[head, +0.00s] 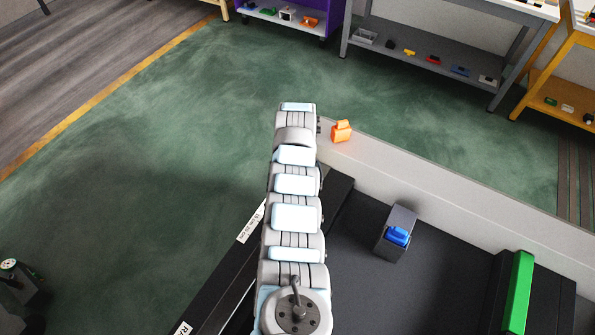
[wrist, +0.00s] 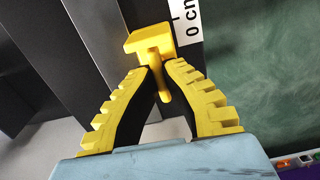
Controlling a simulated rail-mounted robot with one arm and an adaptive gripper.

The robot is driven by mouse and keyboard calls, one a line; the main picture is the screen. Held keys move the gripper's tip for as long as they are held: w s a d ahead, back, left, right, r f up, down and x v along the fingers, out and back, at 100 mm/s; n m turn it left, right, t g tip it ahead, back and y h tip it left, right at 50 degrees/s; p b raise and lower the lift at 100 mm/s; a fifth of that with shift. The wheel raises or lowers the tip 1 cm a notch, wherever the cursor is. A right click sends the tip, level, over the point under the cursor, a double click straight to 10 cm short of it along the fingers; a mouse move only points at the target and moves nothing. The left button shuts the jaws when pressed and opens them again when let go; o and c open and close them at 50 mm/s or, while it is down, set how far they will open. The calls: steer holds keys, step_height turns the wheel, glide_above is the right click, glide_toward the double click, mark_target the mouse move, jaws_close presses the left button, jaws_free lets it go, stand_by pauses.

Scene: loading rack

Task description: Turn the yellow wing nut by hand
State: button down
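The yellow wing nut (wrist: 150,42) shows in the wrist view as a flat-headed T-shaped piece with a thin stem pointing down toward my gripper. My gripper (wrist: 162,68) has yellow stepped fingers with black inner faces. The fingers lean together, and their tips sit on both sides of the stem, seemingly touching it. The stem's lower end shows between the fingers. In the head view my arm crosses the middle, and I see neither the wing nut nor my fingertips there.
A dark box with a blue part (head: 398,236) stands on the black surface right of my arm. An orange part (head: 341,131) sits at the pale ledge's far end. A green bar (head: 520,290) is at lower right. Shelves with small items line the back; green floor lies open left.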

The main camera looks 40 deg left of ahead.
steer(key=shift+r, duration=0.1)
stand_by(0.3)
steer(key=c, duration=1.1)
jaws_free()
steer(key=shift+c, duration=0.2)
steer(key=shift+r, duration=0.1)
step_height(320, 180, up, 12)
